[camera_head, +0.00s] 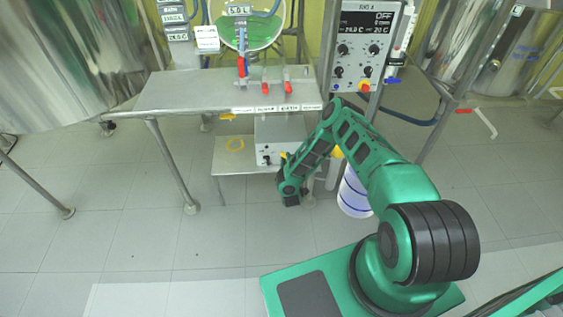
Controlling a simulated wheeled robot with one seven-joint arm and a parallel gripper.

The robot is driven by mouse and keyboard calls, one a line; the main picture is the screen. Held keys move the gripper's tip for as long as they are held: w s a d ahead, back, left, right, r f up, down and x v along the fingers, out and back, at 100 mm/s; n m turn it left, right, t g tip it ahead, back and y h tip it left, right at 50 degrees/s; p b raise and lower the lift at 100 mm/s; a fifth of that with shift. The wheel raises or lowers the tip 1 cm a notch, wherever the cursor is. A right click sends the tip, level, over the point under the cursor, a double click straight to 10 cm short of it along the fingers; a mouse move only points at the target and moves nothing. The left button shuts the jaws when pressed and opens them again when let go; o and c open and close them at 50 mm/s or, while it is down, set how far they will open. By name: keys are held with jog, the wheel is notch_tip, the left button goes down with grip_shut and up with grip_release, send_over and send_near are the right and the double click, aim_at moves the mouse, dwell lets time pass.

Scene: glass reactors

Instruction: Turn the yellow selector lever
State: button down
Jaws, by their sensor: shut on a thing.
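A small yellow piece, which looks like the yellow selector lever (284,155), shows at the lower right of the front of a white box (270,135). The box stands on the low shelf under the steel table. My gripper (283,163) is at the front of this box, right at the yellow piece, and is shut on it. My own wrist and forearm hide most of the fingers and the right part of the box front. The angle of the lever is too small to make out.
The steel table (200,92) above carries red-handled valves (288,88). A control panel (366,45) stands at its right on a post. A white container (354,193) with blue bands is behind my arm. The floor at left is clear.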

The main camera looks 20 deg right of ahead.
jog(key=shift+s+f, duration=0.15)
jog(key=c, duration=1.6)
grip_release()
jog(key=shift+c, duration=0.2)
jog(key=shift+s+a, duration=0.1)
jog(key=v, duration=1)
jog(key=shift+s, duration=0.25)
